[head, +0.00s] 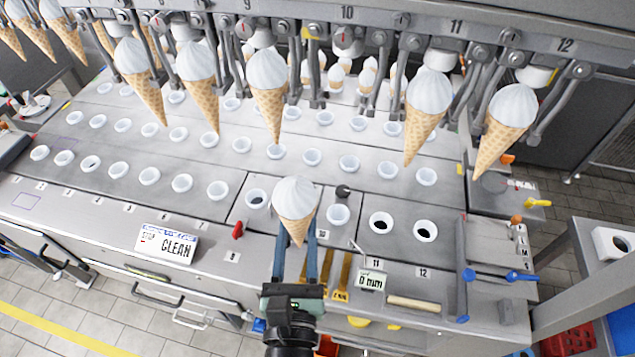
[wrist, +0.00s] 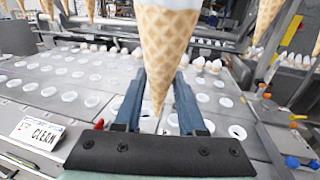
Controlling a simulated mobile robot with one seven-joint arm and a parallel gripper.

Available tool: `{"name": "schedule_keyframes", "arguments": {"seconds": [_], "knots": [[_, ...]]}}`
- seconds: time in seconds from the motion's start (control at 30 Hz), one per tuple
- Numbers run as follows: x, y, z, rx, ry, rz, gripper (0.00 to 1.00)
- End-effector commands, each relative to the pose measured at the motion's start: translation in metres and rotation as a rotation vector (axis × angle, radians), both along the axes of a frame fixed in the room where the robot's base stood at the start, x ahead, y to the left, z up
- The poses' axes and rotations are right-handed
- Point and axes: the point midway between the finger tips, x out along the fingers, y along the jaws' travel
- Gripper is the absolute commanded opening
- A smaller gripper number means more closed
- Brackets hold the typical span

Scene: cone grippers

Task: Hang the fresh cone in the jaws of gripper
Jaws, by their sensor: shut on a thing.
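My gripper (head: 297,240) is shut on a cone (head: 295,197) with a white top and a waffle body. The cone is upright, tip down, above the front of the tray deck. In the wrist view the cone (wrist: 167,45) stands between the two blue fingers, its white top cut off by the frame edge. Several similar cones hang in the row of overhead grippers, one (head: 267,80) left of centre and one (head: 428,100) under number 11. The overhead gripper under number 10 (head: 343,50) holds no cone; its jaws are partly hard to make out.
A grey deck (head: 330,180) with rows of white cups lies below the hanging cones. A CLEAN sign (head: 165,243), a red knob (head: 238,230) and a 0 mm display (head: 371,280) are along the front. Hanging cones flank the gap at number 10.

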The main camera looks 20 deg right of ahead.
Motion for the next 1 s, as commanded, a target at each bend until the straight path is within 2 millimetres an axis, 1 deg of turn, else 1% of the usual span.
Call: {"name": "schedule_keyframes", "arguments": {"seconds": [0.03, 0.2, 0.3, 0.33, 0.43, 0.9, 1.0], "knots": [[-0.001, -0.001, 0.022, -0.005, -0.004, -0.019, 0.13], [-0.011, -0.014, 0.073, -0.001, -0.007, -0.117, 0.13], [-0.017, -0.019, 0.094, -0.001, -0.004, -0.163, 0.13], [-0.019, -0.021, 0.098, 0.000, -0.003, -0.175, 0.13], [-0.023, -0.024, 0.105, 0.000, 0.000, -0.198, 0.13], [-0.025, -0.024, 0.108, -0.003, 0.004, -0.200, 0.13], [-0.017, -0.029, 0.108, -0.004, 0.002, -0.200, 0.13]]}}
